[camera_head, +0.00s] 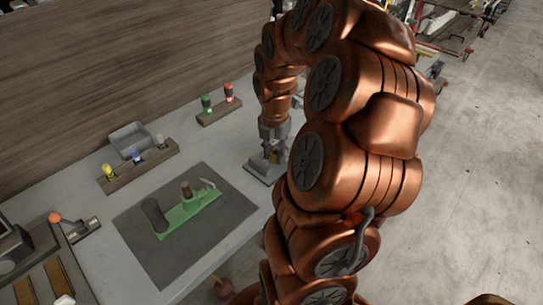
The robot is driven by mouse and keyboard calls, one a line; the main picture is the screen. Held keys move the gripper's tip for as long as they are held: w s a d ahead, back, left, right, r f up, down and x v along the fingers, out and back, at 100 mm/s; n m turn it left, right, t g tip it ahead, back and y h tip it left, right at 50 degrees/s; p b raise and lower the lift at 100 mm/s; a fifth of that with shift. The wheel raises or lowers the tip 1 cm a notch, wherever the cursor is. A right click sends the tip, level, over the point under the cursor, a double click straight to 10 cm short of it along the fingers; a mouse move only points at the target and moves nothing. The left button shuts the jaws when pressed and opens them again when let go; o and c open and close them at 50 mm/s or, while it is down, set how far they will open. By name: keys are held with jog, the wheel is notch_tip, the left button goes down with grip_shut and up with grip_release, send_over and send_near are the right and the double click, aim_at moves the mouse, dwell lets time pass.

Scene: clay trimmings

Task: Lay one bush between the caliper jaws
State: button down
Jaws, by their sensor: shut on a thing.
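A green tool, which looks like the caliper (190,212), lies on a dark mat (160,266). A dark grey cylinder (154,214) is at its left end, a brown knob-like piece stands on it, and a pale pointed piece is at its right end. Its jaws are too small to make out. My gripper (271,152) points down at the back right, beyond the mat, over a grey square block (263,171). It is shut on a small brass-coloured piece, likely a bush, mostly hidden by the fingers. I cannot tell whether the piece touches the block.
A rack (138,172) with yellow, blue and pale cylinders stands behind the mat, near a grey bin (128,136). Another rack (218,113) holds green and red ones. An orange-knobbed lever (56,217) is at left. My arm hides the table's right side.

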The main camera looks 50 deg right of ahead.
aim_at(271, 159)
jog(key=shift+w+d+f, duration=0.15)
jog(key=shift+w+d, duration=0.1)
jog(key=shift+w, duration=0.5)
jog(key=shift+f+p, duration=0.7)
jog(key=shift+f, duration=0.95)
jog(key=shift+f, duration=0.25)
jog(key=c, duration=1.1)
grip_release()
jog(key=shift+c, duration=0.2)
jog(key=shift+r, duration=0.15)
